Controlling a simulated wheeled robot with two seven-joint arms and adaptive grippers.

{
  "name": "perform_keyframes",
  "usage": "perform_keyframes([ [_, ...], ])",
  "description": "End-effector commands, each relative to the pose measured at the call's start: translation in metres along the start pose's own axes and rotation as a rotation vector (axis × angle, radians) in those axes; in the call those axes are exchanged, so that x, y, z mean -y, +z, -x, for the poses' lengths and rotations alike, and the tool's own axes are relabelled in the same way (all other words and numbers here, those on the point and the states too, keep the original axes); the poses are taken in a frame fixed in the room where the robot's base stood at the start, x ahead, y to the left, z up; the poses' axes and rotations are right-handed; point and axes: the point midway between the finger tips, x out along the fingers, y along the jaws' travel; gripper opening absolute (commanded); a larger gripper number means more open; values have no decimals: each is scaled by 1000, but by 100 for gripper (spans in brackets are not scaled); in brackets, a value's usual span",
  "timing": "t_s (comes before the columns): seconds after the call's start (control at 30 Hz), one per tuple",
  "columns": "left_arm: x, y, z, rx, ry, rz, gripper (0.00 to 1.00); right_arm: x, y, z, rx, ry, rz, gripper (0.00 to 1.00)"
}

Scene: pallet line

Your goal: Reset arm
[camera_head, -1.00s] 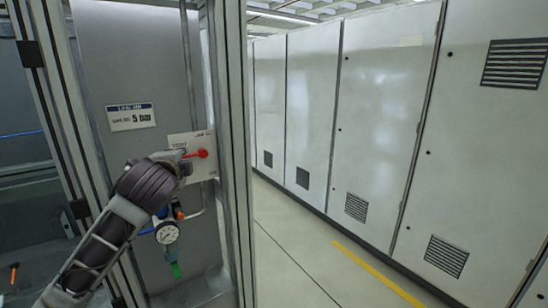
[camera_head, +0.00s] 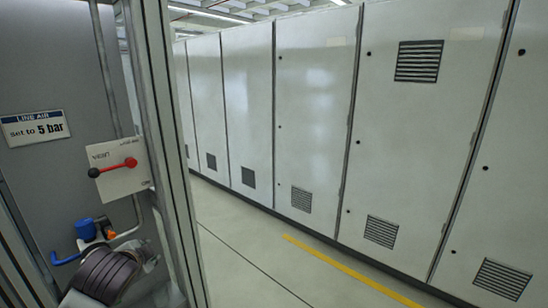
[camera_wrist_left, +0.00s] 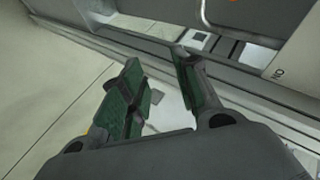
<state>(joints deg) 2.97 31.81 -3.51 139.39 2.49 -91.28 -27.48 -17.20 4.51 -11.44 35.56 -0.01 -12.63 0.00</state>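My left arm's dark wrist (camera_head: 105,275) is low at the left of the head view, below a white valve plate (camera_head: 118,168). The plate's lever (camera_head: 113,167) has a red knob at its right and a black knob at its left. My left gripper (camera_wrist_left: 155,60) shows open and empty in the left wrist view, with two green-padded fingers apart. Its fingers are not clearly visible in the head view. My right arm and gripper are not in view.
A "Set to 5 bar" sign (camera_head: 36,128) is on the grey panel. A blue and orange fitting (camera_head: 93,230) is just above my wrist. A metal post (camera_head: 160,150) borders the panel. Grey cabinets (camera_head: 315,110) line the aisle; its floor (camera_head: 240,245) is clear.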

Motion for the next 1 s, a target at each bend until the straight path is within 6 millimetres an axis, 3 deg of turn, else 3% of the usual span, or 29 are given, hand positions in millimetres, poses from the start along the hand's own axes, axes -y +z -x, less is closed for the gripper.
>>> perform_keyframes([
  [0.1, -38, 9, -6, 17, 73, 58, 31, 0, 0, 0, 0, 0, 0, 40],
  [0.47, -140, 38, -7, 93, 267, 245, 31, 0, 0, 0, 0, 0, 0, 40],
  [0.8, -229, 68, 9, 204, 428, 431, 31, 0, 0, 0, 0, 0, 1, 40],
  [1.0, -271, 83, 24, 275, 500, 531, 31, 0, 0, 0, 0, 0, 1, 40],
])
